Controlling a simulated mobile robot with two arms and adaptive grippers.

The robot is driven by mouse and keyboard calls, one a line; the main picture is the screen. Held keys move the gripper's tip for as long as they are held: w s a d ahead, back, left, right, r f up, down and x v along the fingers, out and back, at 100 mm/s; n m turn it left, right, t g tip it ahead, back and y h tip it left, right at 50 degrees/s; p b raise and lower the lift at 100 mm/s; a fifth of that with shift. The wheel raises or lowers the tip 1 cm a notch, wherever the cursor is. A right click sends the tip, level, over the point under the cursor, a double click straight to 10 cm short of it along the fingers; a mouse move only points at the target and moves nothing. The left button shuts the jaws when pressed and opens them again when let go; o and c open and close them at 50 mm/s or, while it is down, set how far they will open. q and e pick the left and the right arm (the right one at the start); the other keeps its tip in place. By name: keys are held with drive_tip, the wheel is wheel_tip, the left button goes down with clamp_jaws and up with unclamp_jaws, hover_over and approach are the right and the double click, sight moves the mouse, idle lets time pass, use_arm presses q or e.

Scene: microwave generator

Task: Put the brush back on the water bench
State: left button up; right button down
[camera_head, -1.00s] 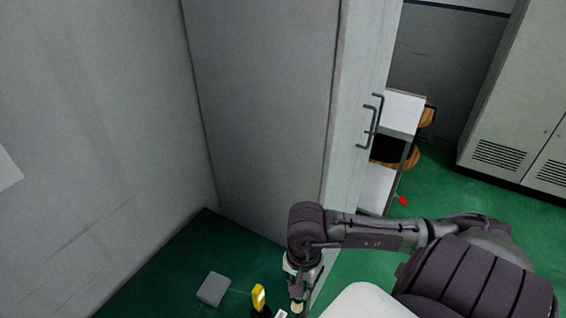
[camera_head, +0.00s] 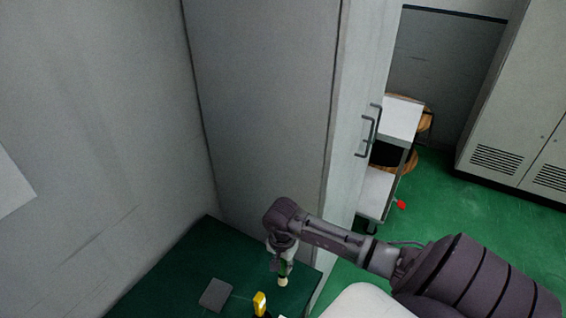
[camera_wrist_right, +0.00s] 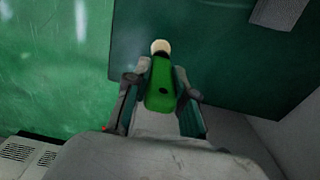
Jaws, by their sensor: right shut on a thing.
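My right gripper (camera_head: 282,268) is shut on a green object with a round cream end, which I take to be the brush (camera_head: 283,281). It also shows in the right wrist view (camera_wrist_right: 160,90), between the two fingers, its cream end pointing away from the wrist. I cannot make out bristles. The gripper points down over the dark green bench top (camera_head: 245,250), in the corner by the tall grey cabinet. Whether the brush touches the bench top, I cannot tell. My left gripper is not in view.
On the bench top lie a grey flat block (camera_head: 215,294) and a yellow object (camera_head: 259,302) at the lower picture edge. The tall grey cabinet (camera_head: 265,100) stands behind my right gripper. Bare bench top lies between the gripper and the left wall.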

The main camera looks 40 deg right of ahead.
sight(283, 271)
wheel_tip(283, 271, down, 4)
drive_tip(key=shift+s+r+p, duration=0.1)
drive_tip(key=shift+r+p, duration=0.1)
drive_tip(key=shift+p, duration=0.35)
drive_tip(key=c, duration=1)
unclamp_jaws()
wheel_tip(283, 271, up, 11)
drive_tip(key=shift+f+b, duration=0.1)
drive_tip(key=shift+b, duration=1.15)
drive_tip(key=shift+r, duration=0.65)
